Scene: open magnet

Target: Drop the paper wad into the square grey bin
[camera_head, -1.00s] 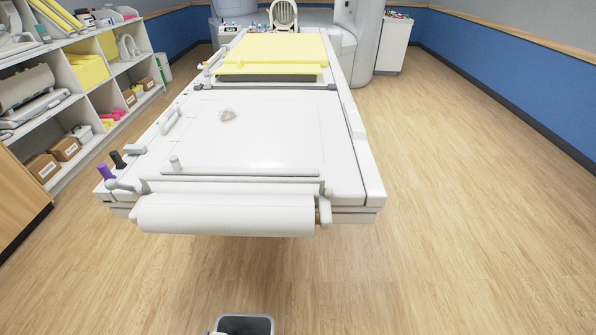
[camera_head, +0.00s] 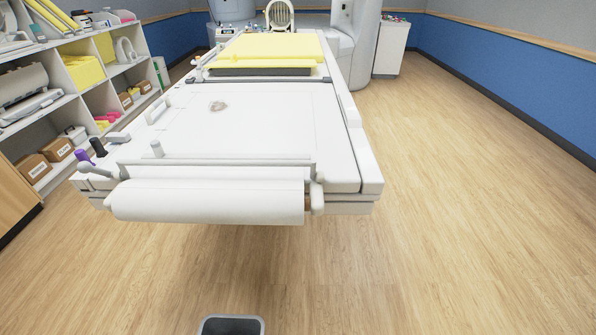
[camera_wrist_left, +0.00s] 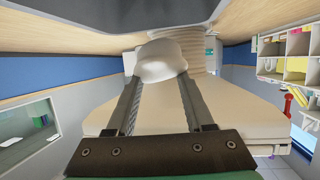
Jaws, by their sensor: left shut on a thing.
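The square grey bin (camera_head: 232,319) stands on the floor at the bottom edge of the head view. Only its upper part shows there. In the left wrist view, my left gripper (camera_wrist_left: 160,78) is shut on the white crumpled paper wad (camera_wrist_left: 162,57), which sits between the fingertips. Neither my left gripper nor the wad shows in the head view, so their place relative to the bin cannot be told. My right gripper is in no view.
A white patient table (camera_head: 255,128) with a paper roll (camera_head: 205,202) at its near end stands ahead. A small greyish patch (camera_head: 217,106) shows on its top. Shelves (camera_head: 95,88) line the left side. The wooden floor (camera_head: 450,200) to the right is clear.

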